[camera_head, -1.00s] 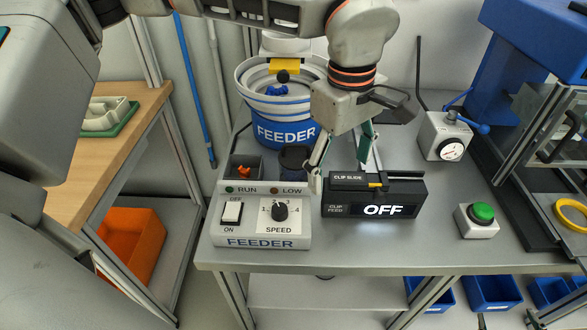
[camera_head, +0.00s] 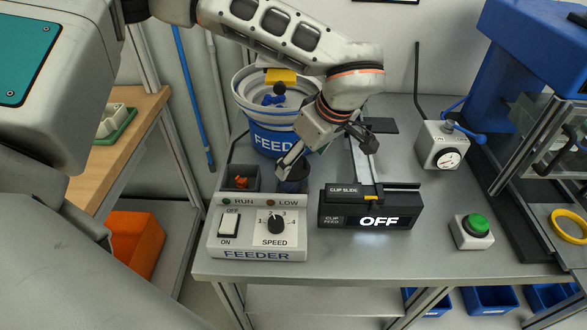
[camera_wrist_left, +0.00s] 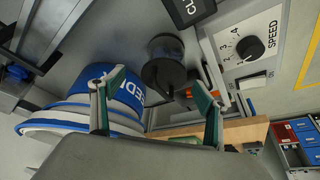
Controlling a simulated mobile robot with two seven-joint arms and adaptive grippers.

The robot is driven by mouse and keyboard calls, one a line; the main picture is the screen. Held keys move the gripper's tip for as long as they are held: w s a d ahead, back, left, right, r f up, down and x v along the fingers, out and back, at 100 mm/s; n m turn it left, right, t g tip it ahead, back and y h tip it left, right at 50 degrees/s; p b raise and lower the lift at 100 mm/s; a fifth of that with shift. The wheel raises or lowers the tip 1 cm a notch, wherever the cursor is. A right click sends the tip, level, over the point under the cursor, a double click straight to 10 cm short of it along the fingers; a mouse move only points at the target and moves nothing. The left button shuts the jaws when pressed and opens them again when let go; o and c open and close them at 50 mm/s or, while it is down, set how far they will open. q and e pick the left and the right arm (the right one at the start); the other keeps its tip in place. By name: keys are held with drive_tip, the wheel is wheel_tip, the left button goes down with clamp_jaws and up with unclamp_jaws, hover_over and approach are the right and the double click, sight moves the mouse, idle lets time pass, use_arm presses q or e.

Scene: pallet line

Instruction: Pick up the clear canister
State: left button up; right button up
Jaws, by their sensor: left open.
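The clear canister (camera_head: 293,184) looks like a small dark see-through cylinder. It stands behind the feeder control box, between the small parts bin and the clip slide. In the left wrist view the canister (camera_wrist_left: 164,72) shows end-on, dark and round, ahead of the fingers. My left gripper (camera_head: 292,166) is open, right at the canister in the head view, and hides part of it. In the left wrist view the open fingers (camera_wrist_left: 157,80) lie to either side of the canister's near part. I cannot tell whether they touch it. My right gripper is not in view.
The blue and white feeder bowl (camera_head: 272,142) stands close behind. The feeder control box (camera_head: 258,236) is in front, with a bin of orange parts (camera_head: 241,178). The clip slide box (camera_head: 368,208) is to the right. A green button (camera_head: 474,226) stands further right, with free table between.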

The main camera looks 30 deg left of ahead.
sight(297, 169)
use_arm(q)
drive_tip(key=shift+r, duration=0.15)
drive_tip(key=shift+x, duration=0.9)
drive_tip(key=shift+s+a+f, duration=0.1)
drive_tip(key=shift+f, duration=0.35)
drive_tip(key=shift+s+a+f, duration=0.1)
drive_tip(key=shift+a+f, duration=0.05)
drive_tip(key=shift+f, duration=0.25)
drive_tip(key=x, duration=0.3)
drive_tip(key=shift+s+a+f, duration=0.1)
drive_tip(key=shift+s+f, duration=0.1)
drive_tip(key=shift+f, duration=0.15)
drive_tip(key=shift+w+a+f, duration=0.1)
drive_tip(key=shift+f, duration=0.15)
drive_tip(key=c, duration=1.6)
drive_tip(key=shift+c, duration=0.4)
drive_tip(key=shift+r, duration=0.15)
